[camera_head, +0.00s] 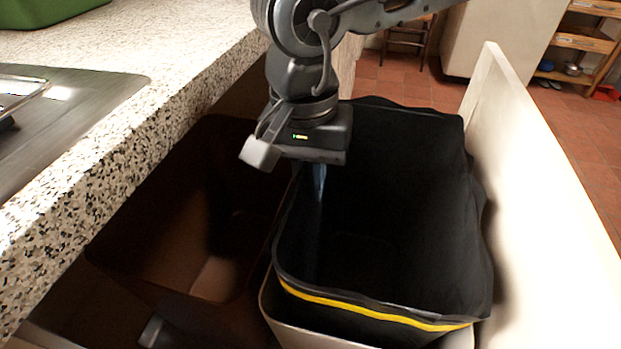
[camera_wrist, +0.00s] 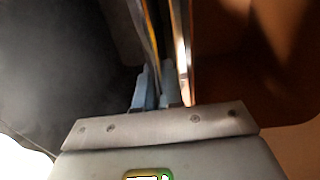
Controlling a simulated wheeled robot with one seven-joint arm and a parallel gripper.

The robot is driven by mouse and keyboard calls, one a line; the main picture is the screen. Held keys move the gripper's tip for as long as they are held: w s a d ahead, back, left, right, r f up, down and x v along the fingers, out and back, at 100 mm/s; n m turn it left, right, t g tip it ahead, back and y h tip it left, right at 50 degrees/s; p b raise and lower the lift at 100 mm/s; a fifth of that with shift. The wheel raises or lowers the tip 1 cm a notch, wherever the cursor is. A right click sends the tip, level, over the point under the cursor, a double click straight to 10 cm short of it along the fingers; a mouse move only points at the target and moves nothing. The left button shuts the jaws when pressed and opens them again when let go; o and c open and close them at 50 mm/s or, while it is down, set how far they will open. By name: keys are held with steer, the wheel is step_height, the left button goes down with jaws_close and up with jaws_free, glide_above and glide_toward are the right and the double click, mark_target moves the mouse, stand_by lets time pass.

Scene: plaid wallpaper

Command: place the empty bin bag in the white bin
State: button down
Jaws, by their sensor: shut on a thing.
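The bin bag (camera_head: 390,200) is black with a yellow band near its rim. It stands open and empty in the white bin (camera_head: 290,325), its upper part rising above the bin's front edge. My gripper (camera_head: 318,182) points down at the bag's left rim and is shut on it. In the wrist view, the bluish fingertips (camera_wrist: 156,92) close on the bag's edge, beside a pale strip that looks like the bin's rim (camera_wrist: 182,50). The dark bag (camera_wrist: 60,70) fills the left of that view. The bin's far side is hidden by the bag.
A brown bin (camera_head: 215,280) stands in the drawer to the left, partly under the speckled countertop (camera_head: 130,130). The pale drawer front (camera_head: 540,170) rises close along the right. A sink (camera_head: 70,110) and a green container (camera_head: 40,12) are on the counter. Tiled floor lies beyond.

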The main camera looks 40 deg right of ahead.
steer(key=shift+f+b, duration=0.6)
steer(key=shift+b, duration=0.25)
steer(key=c, duration=1.3)
jaws_free()
steer(key=shift+o, duration=0.2)
steer(key=shift+r, duration=0.15)
steer(key=shift+r+p, duration=0.55)
steer(key=shift+p, duration=0.35)
step_height(320, 180, up, 12)
steer(key=p, duration=0.3)
steer(key=shift+w+a, duration=0.15)
steer(key=shift+w, duration=0.1)
